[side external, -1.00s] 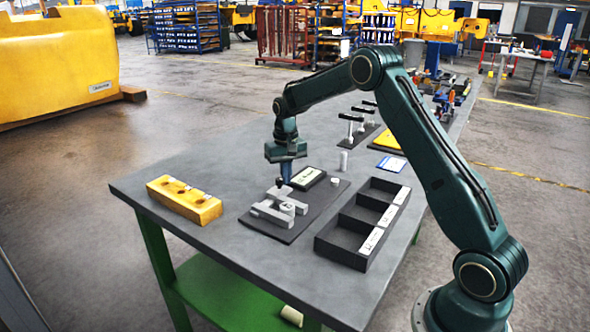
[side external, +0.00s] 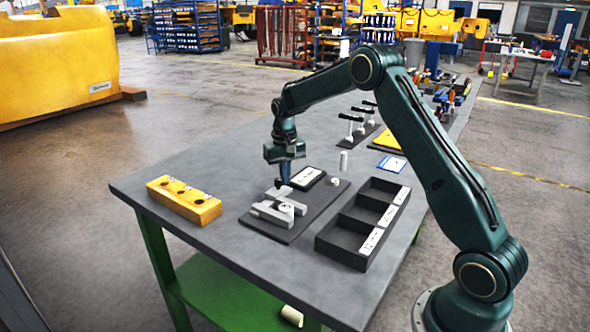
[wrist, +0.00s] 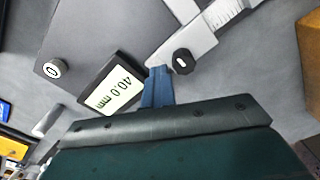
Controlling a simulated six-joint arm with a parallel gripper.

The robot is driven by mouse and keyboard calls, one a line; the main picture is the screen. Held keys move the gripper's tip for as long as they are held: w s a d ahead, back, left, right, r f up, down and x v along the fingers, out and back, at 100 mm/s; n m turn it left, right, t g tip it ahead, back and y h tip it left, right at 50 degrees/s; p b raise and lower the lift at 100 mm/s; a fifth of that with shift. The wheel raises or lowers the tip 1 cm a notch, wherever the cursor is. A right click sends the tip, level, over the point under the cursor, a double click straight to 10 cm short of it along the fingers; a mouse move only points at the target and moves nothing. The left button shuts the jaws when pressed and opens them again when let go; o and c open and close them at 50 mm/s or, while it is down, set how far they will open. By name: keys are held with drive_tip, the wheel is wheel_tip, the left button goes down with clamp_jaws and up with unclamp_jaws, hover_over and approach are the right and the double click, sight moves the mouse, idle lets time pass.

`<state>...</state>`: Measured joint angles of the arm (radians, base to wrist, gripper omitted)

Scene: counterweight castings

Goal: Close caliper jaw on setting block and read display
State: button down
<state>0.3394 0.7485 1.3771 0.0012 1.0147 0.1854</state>
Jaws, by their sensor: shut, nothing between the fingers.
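A grey caliper (side external: 268,212) lies on a dark mat. A small round pale block (side external: 286,208), apparently the setting block, sits among its jaws; whether both jaws touch it I cannot tell. In the wrist view the caliper (wrist: 208,38) shows a marked scale and a black knob (wrist: 182,62); the block is not clear there. The display (side external: 307,178) lies behind the caliper. In the wrist view the display (wrist: 112,90) reads 40.0 mm, turned over. My gripper (side external: 284,184) points down close by the knob, its blue fingers (wrist: 158,72) shut and empty.
A small white button-like piece (side external: 335,181) lies on the mat (side external: 290,238). A three-compartment dark tray (side external: 340,252) stands right, a yellow block with holes (side external: 184,202) left. A pale cylinder (side external: 344,160) stands behind. The bench (side external: 240,165) is clear at the back left.

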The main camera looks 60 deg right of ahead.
drive_tip(key=shift+a+r, duration=0.15)
wheel_tip(320, 180, up, 7)
idle(1.2)
idle(0.3)
